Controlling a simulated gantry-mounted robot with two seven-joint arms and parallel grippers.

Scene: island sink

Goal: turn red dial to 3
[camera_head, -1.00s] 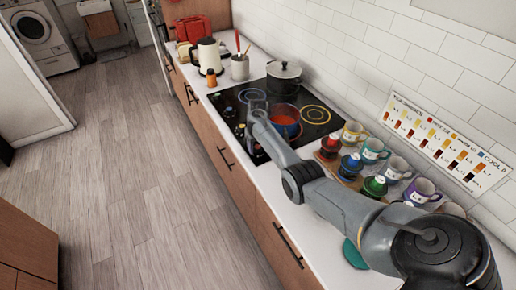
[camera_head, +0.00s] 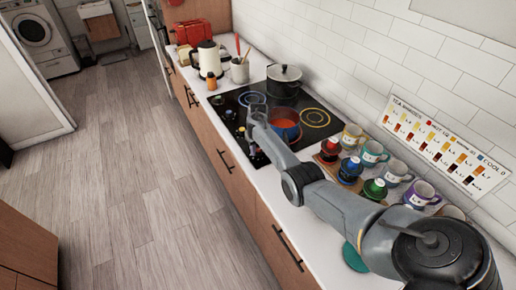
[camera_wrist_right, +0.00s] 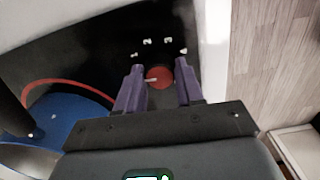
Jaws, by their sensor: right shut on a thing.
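The red dial (camera_wrist_right: 159,77) is on the black stove top, between the two purple fingers of my right gripper (camera_wrist_right: 159,66) in the right wrist view. The fingers are shut on it from both sides. A pale pointer line on the dial points left in that view. In the head view my right gripper (camera_head: 256,104) is over the front of the stove top (camera_head: 262,166), and I cannot make out the red dial there. My left gripper is not in view.
Capped jars and mugs (camera_head: 374,153) stand along the counter under my right arm. The floor (camera_head: 130,180) is clear.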

